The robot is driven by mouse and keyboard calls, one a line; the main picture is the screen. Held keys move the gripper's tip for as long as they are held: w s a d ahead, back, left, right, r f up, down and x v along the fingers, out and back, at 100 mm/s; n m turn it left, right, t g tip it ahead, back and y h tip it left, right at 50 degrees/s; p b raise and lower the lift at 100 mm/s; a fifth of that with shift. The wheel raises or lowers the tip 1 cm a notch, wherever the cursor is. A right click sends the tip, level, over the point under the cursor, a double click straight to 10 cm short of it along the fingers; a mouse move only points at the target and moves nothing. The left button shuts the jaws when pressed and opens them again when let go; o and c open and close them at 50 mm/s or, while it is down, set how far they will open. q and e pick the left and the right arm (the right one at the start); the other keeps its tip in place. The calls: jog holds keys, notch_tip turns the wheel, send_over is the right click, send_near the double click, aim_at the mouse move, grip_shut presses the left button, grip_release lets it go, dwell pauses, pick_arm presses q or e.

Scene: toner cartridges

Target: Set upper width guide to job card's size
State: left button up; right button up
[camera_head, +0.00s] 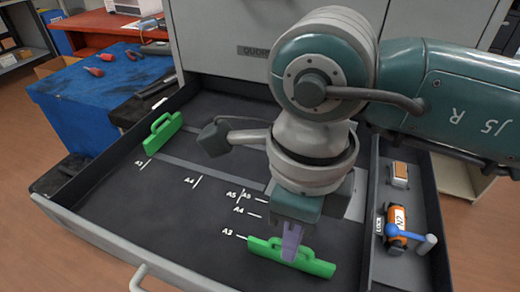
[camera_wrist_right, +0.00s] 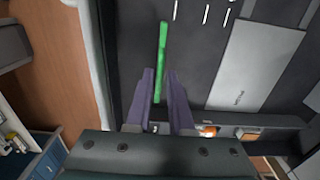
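Two green width guides sit in the dark open drawer. One green guide (camera_head: 163,133) is at the far left by an A3 mark. The other green guide (camera_head: 318,266) is at the near right, beside another A3 mark; it also shows in the right wrist view (camera_wrist_right: 162,48). My right gripper (camera_head: 291,243) is at this near guide, its purple fingers over the handle. In the wrist view the fingers (camera_wrist_right: 160,74) stand apart on either side of the guide, with gaps visible. My left gripper is not in view. I cannot make out a job card.
A grey sheet (camera_wrist_right: 258,62) lies flat in the drawer, mostly behind my arm in the head view. A side compartment holds an orange cartridge (camera_head: 394,224) with a blue lever (camera_head: 427,241). Size marks line the drawer floor. A blue table (camera_head: 85,98) stands left.

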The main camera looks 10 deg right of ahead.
grip_shut()
jog(key=shift+w+d, duration=0.25)
jog(key=shift+w, duration=0.1)
jog(key=shift+o, duration=1.2)
grip_release()
notch_tip(320, 180, up, 7)
jog(key=p, duration=0.5)
